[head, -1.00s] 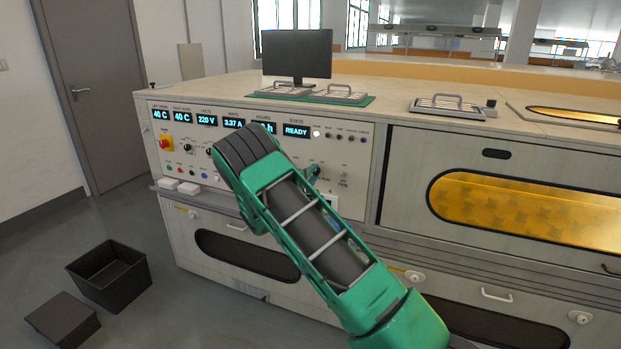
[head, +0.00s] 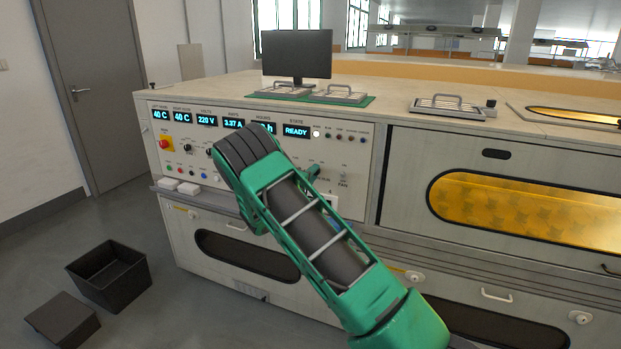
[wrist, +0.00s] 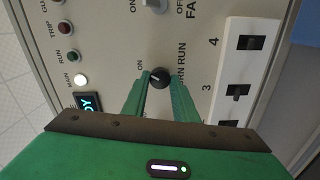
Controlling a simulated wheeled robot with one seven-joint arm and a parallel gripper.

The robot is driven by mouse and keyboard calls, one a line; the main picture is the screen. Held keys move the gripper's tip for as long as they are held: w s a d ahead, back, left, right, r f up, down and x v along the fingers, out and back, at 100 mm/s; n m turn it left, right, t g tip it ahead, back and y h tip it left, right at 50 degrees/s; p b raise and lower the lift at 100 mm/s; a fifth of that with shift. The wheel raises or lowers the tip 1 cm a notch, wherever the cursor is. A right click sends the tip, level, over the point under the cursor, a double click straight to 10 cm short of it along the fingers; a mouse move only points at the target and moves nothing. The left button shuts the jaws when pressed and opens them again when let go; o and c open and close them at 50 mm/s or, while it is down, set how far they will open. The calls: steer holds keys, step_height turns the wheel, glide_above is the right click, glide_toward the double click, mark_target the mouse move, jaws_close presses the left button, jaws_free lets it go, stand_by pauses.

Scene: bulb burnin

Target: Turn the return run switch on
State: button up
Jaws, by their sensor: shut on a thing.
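The return run switch is a small black rotary knob (wrist: 159,78) on the pale panel, seen in the wrist view. The word ON is printed beside it, and the label "…RN RUN" is partly covered by a finger. My gripper (wrist: 159,84) has its two green fingers on either side of the knob and is shut on it. The knob's pointer direction is hard to make out.
A fan knob (wrist: 156,5) and a white strip with numbered black switches (wrist: 240,75) flank the knob. Indicator lamps, including a lit white one (wrist: 81,79), lie to the left. A red emergency button (head: 165,144) is at the panel's left. A black bin (head: 108,274) stands on the floor.

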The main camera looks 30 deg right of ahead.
steer(key=o, duration=0.9)
steer(key=shift+s+d+f, duration=0.15)
steer(key=shift+f, duration=0.15)
steer(key=shift+o, duration=0.8)
steer(key=shift+r, duration=0.1)
steer(key=v, duration=1)
steer(key=shift+a, duration=0.4)
steer(key=shift+s, duration=0.15)
